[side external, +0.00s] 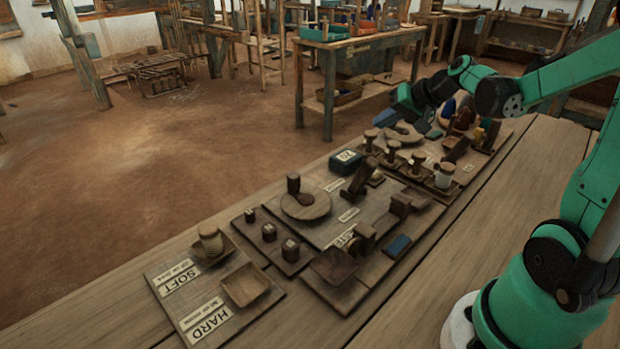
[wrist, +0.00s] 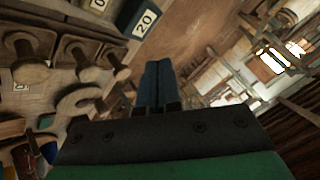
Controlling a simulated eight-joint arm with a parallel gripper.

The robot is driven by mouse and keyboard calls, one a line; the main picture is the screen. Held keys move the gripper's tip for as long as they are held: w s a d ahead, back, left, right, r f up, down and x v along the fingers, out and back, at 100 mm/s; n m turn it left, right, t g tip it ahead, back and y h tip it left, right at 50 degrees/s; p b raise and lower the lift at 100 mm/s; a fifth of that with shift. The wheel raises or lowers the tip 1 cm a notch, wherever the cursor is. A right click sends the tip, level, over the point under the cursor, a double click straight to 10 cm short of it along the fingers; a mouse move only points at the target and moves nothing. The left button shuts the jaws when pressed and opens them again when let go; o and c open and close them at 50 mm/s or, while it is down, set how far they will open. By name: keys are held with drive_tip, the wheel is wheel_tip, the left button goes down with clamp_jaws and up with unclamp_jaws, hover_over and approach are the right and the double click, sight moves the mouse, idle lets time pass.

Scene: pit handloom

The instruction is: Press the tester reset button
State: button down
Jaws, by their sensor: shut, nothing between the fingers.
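My gripper (side external: 386,117) is at the far end of the bench in the side view, raised over its far edge near a round wooden piece. In the wrist view its two blue fingers (wrist: 154,84) are together with nothing between them. A board with a partly readable label like "TESTER" (side external: 341,240) lies mid-bench, well nearer the camera than my gripper. It carries wooden blocks, a square dish (side external: 334,266) and a small blue block (side external: 397,246). I cannot tell which part is the reset button.
A dark block marked 20 (side external: 345,162) stands on the bench; it also shows in the wrist view (wrist: 137,18). Upright wooden pegs (side external: 392,152) crowd the far boards. A SOFT/HARD board (side external: 212,318) with dishes lies at the near end. The bench's front strip (side external: 455,240) is clear.

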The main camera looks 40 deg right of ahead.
sight(377, 174)
drive_tip(key=shift+f, duration=4.4)
drive_tip(key=shift+f, duration=0.15)
drive_tip(key=shift+f, duration=0.3)
drive_tip(key=shift+f, duration=0.55)
drive_tip(key=shift+r, duration=1)
drive_tip(key=shift+r, duration=2.5)
